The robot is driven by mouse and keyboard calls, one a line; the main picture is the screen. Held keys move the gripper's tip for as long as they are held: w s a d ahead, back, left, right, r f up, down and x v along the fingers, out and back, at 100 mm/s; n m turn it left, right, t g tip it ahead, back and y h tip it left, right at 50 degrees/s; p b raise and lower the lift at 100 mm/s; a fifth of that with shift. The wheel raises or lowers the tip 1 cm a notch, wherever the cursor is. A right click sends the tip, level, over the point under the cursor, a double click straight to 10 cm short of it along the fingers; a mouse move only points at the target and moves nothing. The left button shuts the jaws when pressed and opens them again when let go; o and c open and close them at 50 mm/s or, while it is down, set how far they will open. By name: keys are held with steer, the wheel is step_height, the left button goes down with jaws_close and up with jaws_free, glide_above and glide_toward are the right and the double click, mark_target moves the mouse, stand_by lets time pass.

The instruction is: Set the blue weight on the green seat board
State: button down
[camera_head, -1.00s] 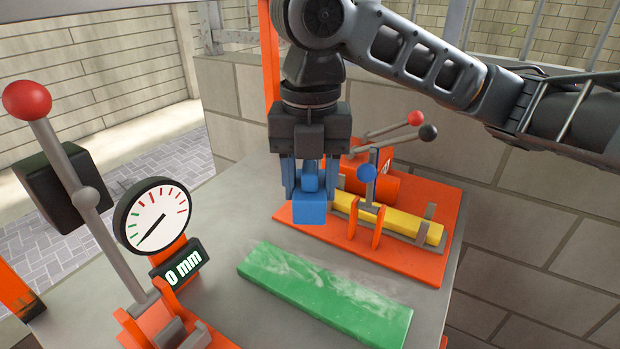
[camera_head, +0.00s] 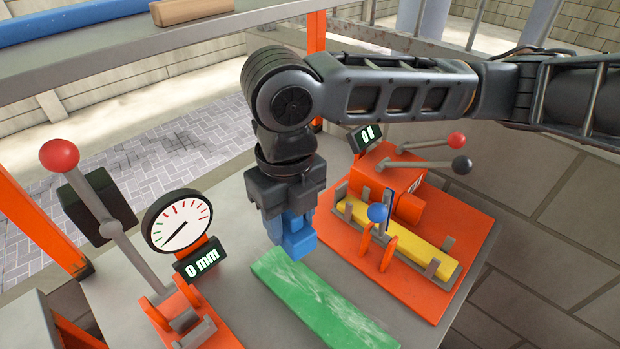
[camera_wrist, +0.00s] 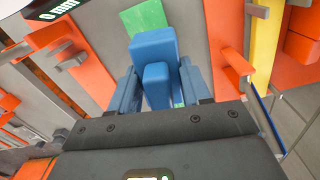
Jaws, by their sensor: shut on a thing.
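The blue weight (camera_head: 298,243) is a block with a smaller knob on top. My gripper (camera_head: 290,228) is shut on the knob and holds the weight upright. The green seat board (camera_head: 318,300) lies flat on the grey table, marbled with white. In the head view the weight hangs over or just behind the board's far left end; I cannot tell how large the gap is. In the wrist view the weight (camera_wrist: 153,48) sits between the blue fingers and hides part of the green board (camera_wrist: 145,17).
To the right, an orange fixture (camera_head: 420,285) holds a yellow bar (camera_head: 400,238) and a blue-knobbed lever. To the left stand a round dial gauge (camera_head: 178,221), a "0 mm" display (camera_head: 201,260) and a red-knobbed lever (camera_head: 60,155). A grey block wall is at the right.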

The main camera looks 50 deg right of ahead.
steer(key=shift+a+f+n+p, duration=0.2)
steer(key=shift+a+n+p, duration=0.25)
steer(key=shift+a+n, duration=0.4)
steer(key=shift+s+f, duration=0.1)
steer(key=shift+f, duration=0.05)
steer(key=shift+f+b, duration=2.55)
steer(key=shift+f, duration=0.3)
steer(key=shift+f+b, duration=1.25)
steer(key=shift+f, duration=0.25)
jaws_free()
steer(key=shift+r+p, duration=2.65)
steer(key=shift+r, duration=0.85)
